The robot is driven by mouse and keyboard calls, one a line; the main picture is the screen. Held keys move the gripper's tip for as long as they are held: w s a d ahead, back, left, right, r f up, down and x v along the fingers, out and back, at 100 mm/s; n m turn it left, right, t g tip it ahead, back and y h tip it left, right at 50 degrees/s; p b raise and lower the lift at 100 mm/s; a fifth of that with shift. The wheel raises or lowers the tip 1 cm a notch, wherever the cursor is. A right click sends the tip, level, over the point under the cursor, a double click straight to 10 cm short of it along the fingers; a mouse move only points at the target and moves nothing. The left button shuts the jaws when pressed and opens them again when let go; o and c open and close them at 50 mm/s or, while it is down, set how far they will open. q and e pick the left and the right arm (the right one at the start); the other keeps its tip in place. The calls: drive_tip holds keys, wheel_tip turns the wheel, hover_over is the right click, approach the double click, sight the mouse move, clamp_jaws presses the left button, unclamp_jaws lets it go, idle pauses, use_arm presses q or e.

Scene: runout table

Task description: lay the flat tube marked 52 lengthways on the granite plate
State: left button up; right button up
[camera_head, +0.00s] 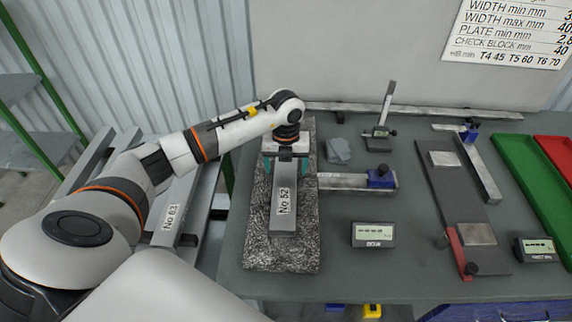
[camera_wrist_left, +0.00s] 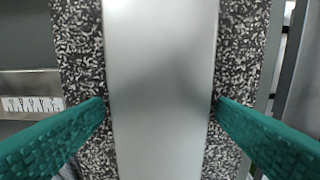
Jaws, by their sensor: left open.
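The flat tube marked 52 (camera_head: 284,207) is a grey bar with a white "No 52" label. It lies lengthways on the speckled granite plate (camera_head: 262,245) in the head view. My left gripper (camera_head: 285,164) is over the tube's far part, with a teal finger on each side. In the left wrist view the tube (camera_wrist_left: 160,70) runs between the teal fingers of the left gripper (camera_wrist_left: 160,108), with granite (camera_wrist_left: 82,60) on both sides. The fingers are open; their tips are close to the tube's edges, and I cannot tell whether they touch. My right gripper is out of view.
A tube marked 63 (camera_head: 172,213) lies on a rack at the left. Right of the granite are a caliper (camera_head: 345,181), a display (camera_head: 373,235) and a height gauge (camera_head: 381,132). Green (camera_head: 530,165) and red trays (camera_head: 560,155) stand at the far right.

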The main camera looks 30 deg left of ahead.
use_arm(q)
drive_tip(key=shift+r, duration=0.25)
wheel_tip(320, 180, up, 12)
drive_tip(key=b, duration=0.3)
drive_tip(key=shift+f+b, duration=0.25)
drive_tip(key=shift+b, duration=0.1)
